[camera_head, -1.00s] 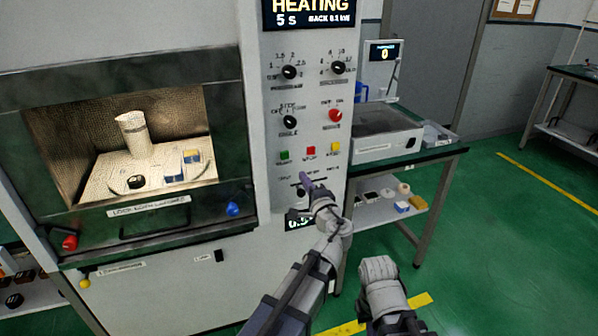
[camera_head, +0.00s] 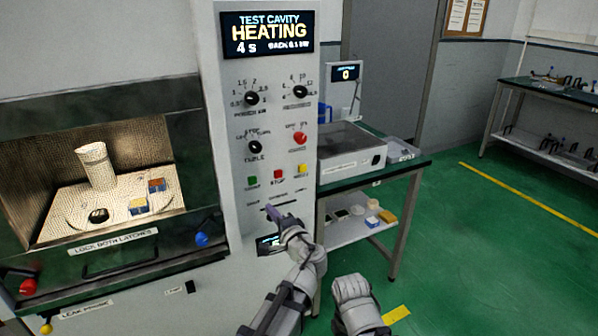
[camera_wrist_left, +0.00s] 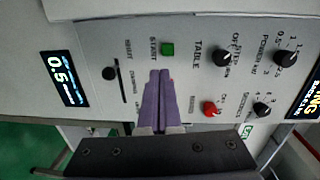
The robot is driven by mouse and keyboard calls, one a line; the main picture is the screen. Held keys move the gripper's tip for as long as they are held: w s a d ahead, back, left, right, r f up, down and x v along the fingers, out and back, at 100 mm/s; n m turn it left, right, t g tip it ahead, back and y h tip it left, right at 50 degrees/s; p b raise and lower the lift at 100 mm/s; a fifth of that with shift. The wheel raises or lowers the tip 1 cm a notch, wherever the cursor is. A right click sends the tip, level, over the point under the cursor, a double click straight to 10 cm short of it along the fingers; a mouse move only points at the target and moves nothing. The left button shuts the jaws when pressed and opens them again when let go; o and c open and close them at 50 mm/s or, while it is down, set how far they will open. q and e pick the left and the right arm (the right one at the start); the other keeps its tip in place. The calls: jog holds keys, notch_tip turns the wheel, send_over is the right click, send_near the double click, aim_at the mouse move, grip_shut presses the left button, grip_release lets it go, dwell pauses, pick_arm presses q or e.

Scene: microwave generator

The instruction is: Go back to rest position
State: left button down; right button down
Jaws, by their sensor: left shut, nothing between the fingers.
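My left gripper (camera_head: 272,212) is in front of the lower part of the control panel, below the row of green, red and yellow buttons. In the left wrist view its purple fingers (camera_wrist_left: 158,98) are closed together with nothing between them, pointing at the panel near the green button (camera_wrist_left: 168,49). I cannot tell whether the tips touch the panel. My right arm (camera_head: 357,300) shows at the bottom centre, low and away from the panel; its fingers cannot be made out.
The microwave cavity (camera_head: 187,255) at left is lit, with a white cylinder (camera_head: 96,166) and small blocks inside. The display (camera_head: 267,36) reads HEATING, 4 s. A side table (camera_head: 415,165) stands right of the panel. Green floor at right is clear.

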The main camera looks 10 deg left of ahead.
pick_arm(q)
jog(key=s+d+f+n+g+h+p, duration=0.25)
jog(key=s+f+n+g+p, duration=0.4)
jog(key=s, duration=0.55)
jog(key=s+d+f+g+h+p, duration=0.2)
jog(key=s+d+g+h, duration=0.4)
jog(key=s+d, duration=0.3)
jog(key=shift+s+f+g+p, duration=0.4)
jog(key=shift+s+g+p, duration=0.45)
jog(key=shift+s, duration=1.3)
jog(key=shift+h, duration=0.25)
dwell(1.1)
